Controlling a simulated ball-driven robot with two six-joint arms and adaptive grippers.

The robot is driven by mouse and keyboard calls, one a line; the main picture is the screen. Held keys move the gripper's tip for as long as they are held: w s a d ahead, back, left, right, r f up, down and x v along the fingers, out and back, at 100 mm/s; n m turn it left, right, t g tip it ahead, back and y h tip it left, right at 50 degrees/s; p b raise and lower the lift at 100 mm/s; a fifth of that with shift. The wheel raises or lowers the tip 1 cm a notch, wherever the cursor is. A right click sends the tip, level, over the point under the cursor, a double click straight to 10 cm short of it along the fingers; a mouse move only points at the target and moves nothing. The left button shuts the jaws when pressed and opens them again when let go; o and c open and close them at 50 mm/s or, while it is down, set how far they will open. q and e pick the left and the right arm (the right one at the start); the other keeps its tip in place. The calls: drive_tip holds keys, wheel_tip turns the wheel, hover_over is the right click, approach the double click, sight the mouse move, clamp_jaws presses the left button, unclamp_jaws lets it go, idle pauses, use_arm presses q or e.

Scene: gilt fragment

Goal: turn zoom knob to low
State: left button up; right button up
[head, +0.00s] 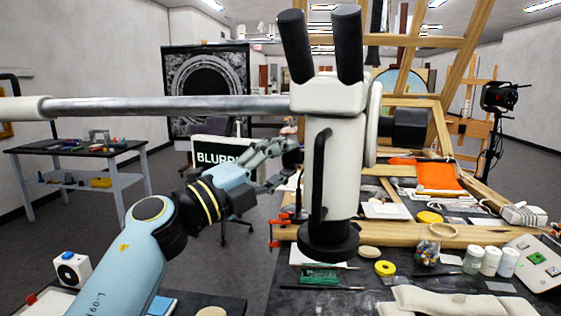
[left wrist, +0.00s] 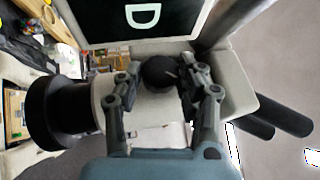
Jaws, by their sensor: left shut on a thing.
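The microscope (head: 331,172) hangs from a horizontal metal boom, with two black eyepieces on top and a black ring at its lower end. My left gripper (head: 288,163) reaches its left side. In the left wrist view the gripper (left wrist: 160,76) has one finger on each side of the round black zoom knob (left wrist: 157,72), shut on it. The knob has a light pointer line on its right part and sits on the white microscope body (left wrist: 145,110). My right gripper is not in view.
A monitor (head: 213,150) reading "BLURR…" stands behind my left arm. The boom (head: 170,106) runs just above that arm. The dark bench below holds a yellow tape roll (head: 385,268), a jar of coloured bits (head: 427,251), white bottles (head: 490,261) and a wooden frame (head: 400,236).

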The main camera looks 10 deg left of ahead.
use_arm(q)
drive_tip(key=o, duration=1.1)
drive_tip(key=shift+s+a+f, duration=0.15)
drive_tip(key=shift+s+a, duration=0.1)
drive_tip(key=shift+s, duration=0.05)
drive_tip(key=v, duration=1.1)
drive_tip(key=shift+a, duration=0.1)
